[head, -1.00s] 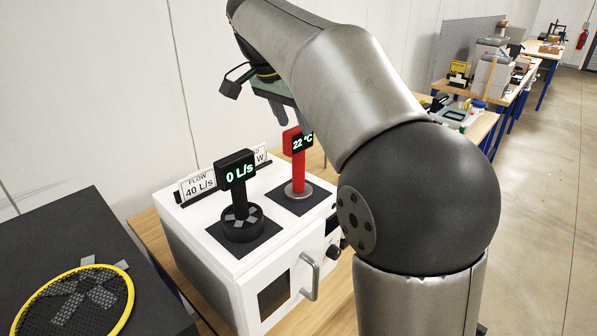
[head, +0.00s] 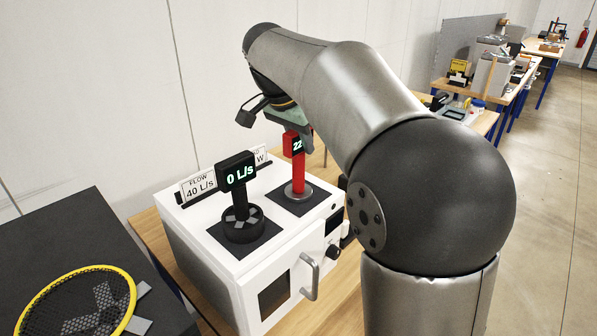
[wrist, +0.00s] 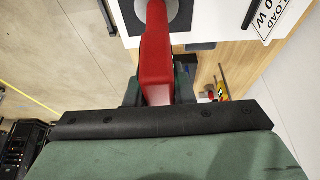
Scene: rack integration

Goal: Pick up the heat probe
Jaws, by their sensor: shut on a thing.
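The heat probe is a red post (head: 298,176) with a black display on its head, standing upright on a round grey base on a dark square pad on top of the white box. The display's first digits, 22, show, and the rest is hidden. My gripper (wrist: 158,92) is shut on the heat probe's red upper part (wrist: 155,55), with dark fingers on both sides in the wrist view. In the head view my gripper is at the top of the probe, and its fingertips are partly hidden. The probe's base still appears to rest on the pad.
A black flow meter (head: 238,190) reading 0 L/s stands left of the probe on the white box (head: 225,265). Label cards, one reading FLOW 40 L/s (head: 199,186), stand behind. A yellow-rimmed round mesh (head: 132,300) lies on the dark surface at left.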

